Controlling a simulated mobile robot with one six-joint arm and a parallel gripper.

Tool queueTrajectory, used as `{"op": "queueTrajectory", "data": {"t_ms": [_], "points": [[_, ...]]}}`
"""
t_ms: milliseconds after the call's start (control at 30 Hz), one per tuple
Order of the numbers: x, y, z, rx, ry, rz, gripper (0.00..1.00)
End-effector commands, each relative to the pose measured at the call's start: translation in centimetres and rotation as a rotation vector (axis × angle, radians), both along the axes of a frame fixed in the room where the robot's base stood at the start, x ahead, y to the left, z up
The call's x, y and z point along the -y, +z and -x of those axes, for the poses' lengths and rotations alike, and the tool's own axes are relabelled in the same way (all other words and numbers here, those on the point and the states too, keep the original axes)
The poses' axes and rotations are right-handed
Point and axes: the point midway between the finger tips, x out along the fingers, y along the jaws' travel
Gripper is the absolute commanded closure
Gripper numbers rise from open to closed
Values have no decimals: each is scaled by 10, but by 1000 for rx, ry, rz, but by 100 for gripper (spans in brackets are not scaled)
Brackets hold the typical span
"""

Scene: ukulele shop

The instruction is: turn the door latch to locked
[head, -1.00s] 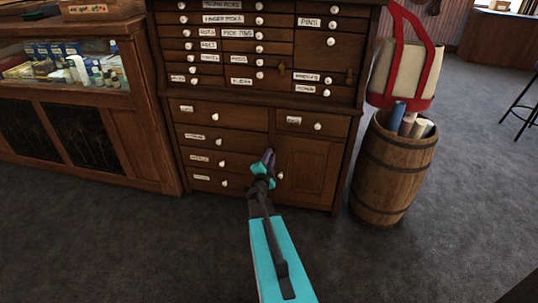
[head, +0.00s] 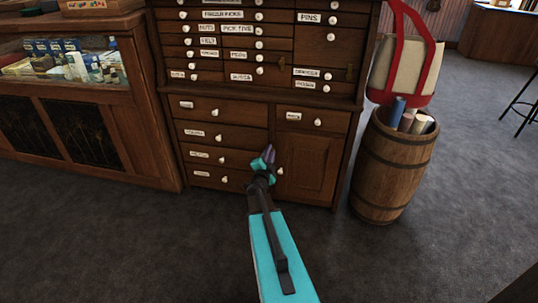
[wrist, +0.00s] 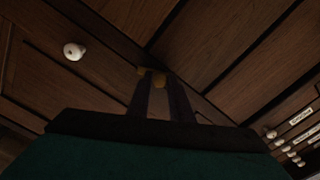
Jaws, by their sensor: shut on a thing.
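The small wooden door (head: 308,168) sits at the lower right of the dark cabinet and looks closed, with a white knob (head: 280,170). My gripper (head: 269,153) is at the door's upper left edge. In the wrist view a small brass latch (wrist: 158,80) shows at the tips of my two dark fingers, beside a seam in the wood. My gripper is shut on the latch. The fingers hide part of it, so its exact angle cannot be told. In the head view my gripper covers the latch.
Labelled drawers (head: 222,138) with white knobs are left of and above the door. A barrel (head: 388,170) holding rolls, with a red-and-cream bag (head: 405,65) above it, stands to the right. A glass display case (head: 70,70) is on the left. Grey carpet is clear in front.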

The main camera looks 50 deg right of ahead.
Motion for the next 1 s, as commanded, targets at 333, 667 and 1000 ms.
{"op": "queueTrajectory", "data": {"t_ms": [333, 667, 1000], "points": [[2, -2, 3, 2, -7, -3, 69], [0, -1, 1, 0, -2, -2, 62], [-13, 1, 9, 0, -1, -1, 62]]}}
